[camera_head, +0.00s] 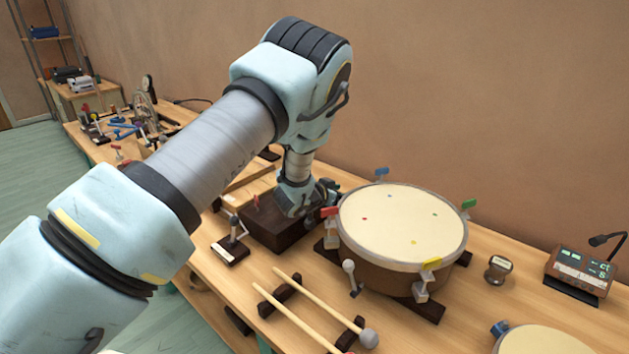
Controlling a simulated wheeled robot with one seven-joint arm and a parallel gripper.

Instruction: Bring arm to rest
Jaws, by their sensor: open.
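My arm reaches in from the lower left and bends down at its elbow over the workbench (480,290). My gripper (306,203) is at the arm's lower end, low over a dark wooden block (272,232), just left of the large drum. It is open; its fingertips are small and partly hidden, and I cannot tell whether it touches the block.
A large drum (395,222) with coloured clamps stands right of my gripper. Two mallets (318,305) lie on a rack in front. A small metal stand (231,243), a jar (499,269), a console (581,272) and another drum (545,341) are nearby.

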